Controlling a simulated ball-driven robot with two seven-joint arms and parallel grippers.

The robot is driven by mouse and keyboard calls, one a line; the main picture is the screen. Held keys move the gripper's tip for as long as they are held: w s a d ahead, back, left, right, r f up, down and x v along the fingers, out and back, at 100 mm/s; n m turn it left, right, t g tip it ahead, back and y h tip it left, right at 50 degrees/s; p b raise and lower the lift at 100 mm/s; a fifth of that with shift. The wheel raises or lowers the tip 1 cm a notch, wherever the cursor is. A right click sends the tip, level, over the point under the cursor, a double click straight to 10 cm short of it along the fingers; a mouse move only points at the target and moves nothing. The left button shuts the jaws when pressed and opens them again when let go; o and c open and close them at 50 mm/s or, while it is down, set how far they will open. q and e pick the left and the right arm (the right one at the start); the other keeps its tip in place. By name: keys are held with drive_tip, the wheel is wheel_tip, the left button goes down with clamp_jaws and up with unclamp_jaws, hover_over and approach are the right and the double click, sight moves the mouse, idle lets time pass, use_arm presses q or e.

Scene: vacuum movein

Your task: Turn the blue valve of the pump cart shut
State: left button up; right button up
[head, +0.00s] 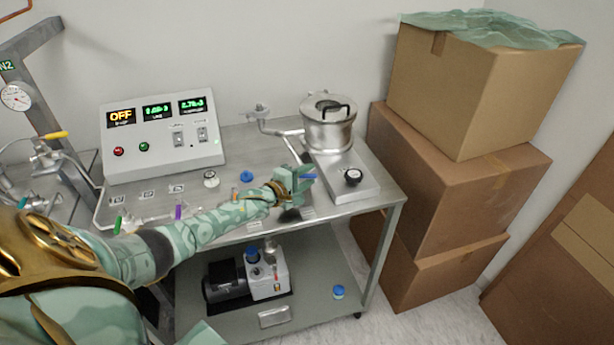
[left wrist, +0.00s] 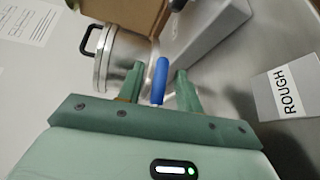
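The blue valve handle (head: 309,176) shows just past my left gripper (head: 300,178), on the cart top in front of the metal pot. In the left wrist view the blue handle (left wrist: 160,78) stands between the two green fingers of my left gripper (left wrist: 158,85). A gap shows on both sides of it, so the gripper is open. The valve body below the handle is mostly hidden. A label reading ROUGH (left wrist: 287,90) lies beside it. The pump cart (head: 385,196) is a steel table with a lower shelf. My right gripper is not in view.
A lidded metal pot (head: 329,125) and a plate with a black knob (head: 352,176) stand behind the handle. A control box (head: 160,137) with displays is at the left. Cardboard boxes (head: 455,185) block the right side.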

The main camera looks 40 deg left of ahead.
use_arm(q)
wheel_tip(320, 180, up, 4)
drive_tip(key=shift+w+f+p, duration=0.1)
drive_tip(key=shift+p, duration=0.85)
drive_tip(key=o, duration=1)
drive_tip(key=s+r+p, duration=0.1)
drive_tip(key=r, duration=0.1)
drive_tip(key=s+d+r+p, duration=0.2)
drive_tip(key=r+p, duration=0.1)
drive_tip(key=shift+s+d+r, duration=0.1)
drive_tip(key=shift+d+r, duration=0.05)
drive_tip(key=shift+r, duration=0.2)
drive_tip(key=shift+s+d+r+p, duration=0.2)
drive_tip(key=shift+s+d+r, duration=0.1)
drive_tip(key=shift+s, duration=0.2)
drive_tip(key=shift+s+d+r+p, duration=0.2)
drive_tip(key=shift+s+d+r, duration=0.1)
drive_tip(key=shift+s, duration=0.15)
drive_tip(key=c, duration=0.6)
drive_tip(key=s+d, duration=0.1)
drive_tip(key=s+d+r+p, duration=0.1)
drive_tip(key=s, duration=0.1)
drive_tip(key=s+d+r, duration=0.1)
drive_tip(key=s+d, duration=0.1)
drive_tip(key=shift+s+r, duration=0.1)
drive_tip(key=shift+s, duration=0.1)
drive_tip(key=c, duration=0.4)
drive_tip(key=shift+s+d, duration=0.35)
drive_tip(key=shift+s, duration=0.25)
